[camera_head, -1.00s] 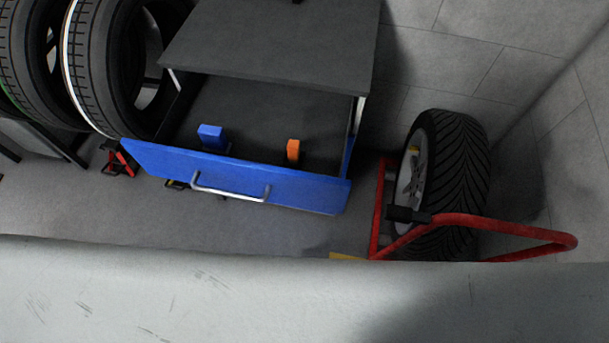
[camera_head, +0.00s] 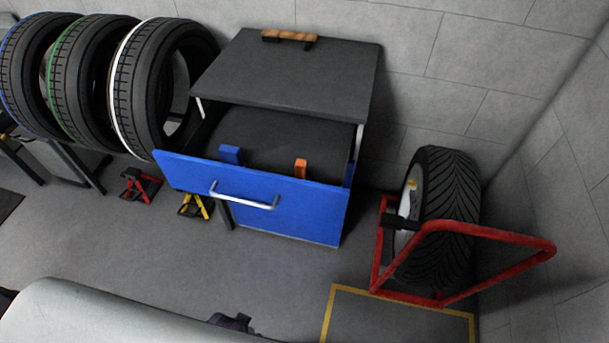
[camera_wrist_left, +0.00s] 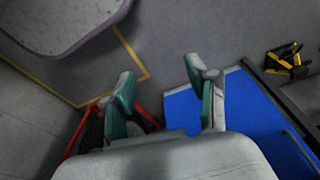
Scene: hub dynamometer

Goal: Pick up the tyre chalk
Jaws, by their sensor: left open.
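A blue block (camera_head: 231,155) and an orange block (camera_head: 300,168) stand apart in the open top drawer of a blue cabinet, just behind the drawer front (camera_head: 250,185). I cannot tell for sure which of them is the tyre chalk. In the left wrist view my left gripper (camera_wrist_left: 163,90) is open, with nothing between its fingers and floor beyond them. The blue cabinet (camera_wrist_left: 238,118) shows to the right of its fingers there. Neither block can be made out in that view. My right gripper is not in view.
A red stand (camera_head: 500,234) with a tyre (camera_head: 450,205) is right of the cabinet. Several tyres (camera_head: 85,75) stand in a row at left. Red (camera_head: 138,186) and yellow (camera_head: 195,206) jack stands are on the floor. A wooden-backed brush-like item (camera_head: 289,36) lies on the cabinet top.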

